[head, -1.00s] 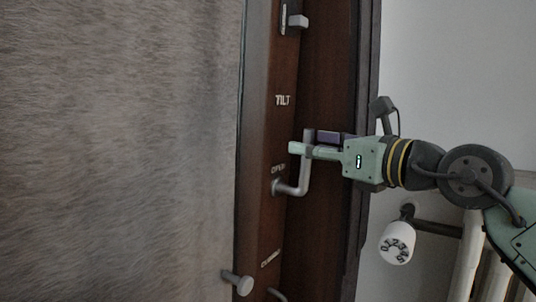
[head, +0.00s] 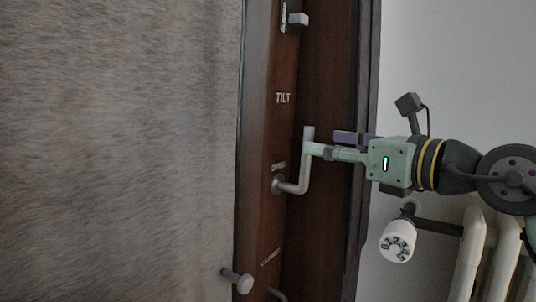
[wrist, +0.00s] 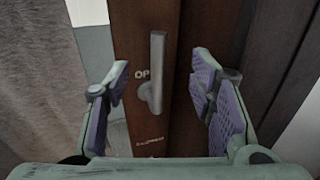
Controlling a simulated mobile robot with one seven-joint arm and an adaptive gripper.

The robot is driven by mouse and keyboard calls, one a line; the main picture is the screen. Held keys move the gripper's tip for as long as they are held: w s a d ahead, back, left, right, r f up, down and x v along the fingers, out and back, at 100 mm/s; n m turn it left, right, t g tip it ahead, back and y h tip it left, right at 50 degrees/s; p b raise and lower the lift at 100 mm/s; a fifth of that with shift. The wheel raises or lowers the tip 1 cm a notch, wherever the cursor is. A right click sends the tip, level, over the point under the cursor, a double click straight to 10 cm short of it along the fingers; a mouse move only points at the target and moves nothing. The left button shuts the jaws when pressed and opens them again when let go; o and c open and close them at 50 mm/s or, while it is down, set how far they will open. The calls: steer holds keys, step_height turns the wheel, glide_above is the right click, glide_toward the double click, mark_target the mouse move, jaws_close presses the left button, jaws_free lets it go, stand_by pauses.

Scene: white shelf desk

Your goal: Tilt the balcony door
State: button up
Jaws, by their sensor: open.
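The balcony door's grey metal handle (head: 304,172) is on the brown wooden frame, its lever pointing up from a pivot beside the "OPEN" label. "TILT" (head: 283,98) is marked above it and a "CLOSED" label (head: 271,258) below. In the wrist view the handle (wrist: 157,72) stands upright between my spread fingers, touching neither pad. My gripper (head: 325,145) is open just right of the lever in the head view; it also shows in the wrist view (wrist: 160,72) with its purple pads apart. In the head view one fingertip overlaps the lever's edge.
A radiator (head: 478,258) with a white numbered valve knob (head: 398,241) is below my arm at right. A grey knob (head: 239,283) sticks out low on the frame, and a latch (head: 297,19) is near the top. A furry grey surface (head: 120,150) fills the left.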

steer(key=v, duration=0.6)
steer(key=shift+b, duration=0.4)
steer(key=shift+s+d, duration=0.15)
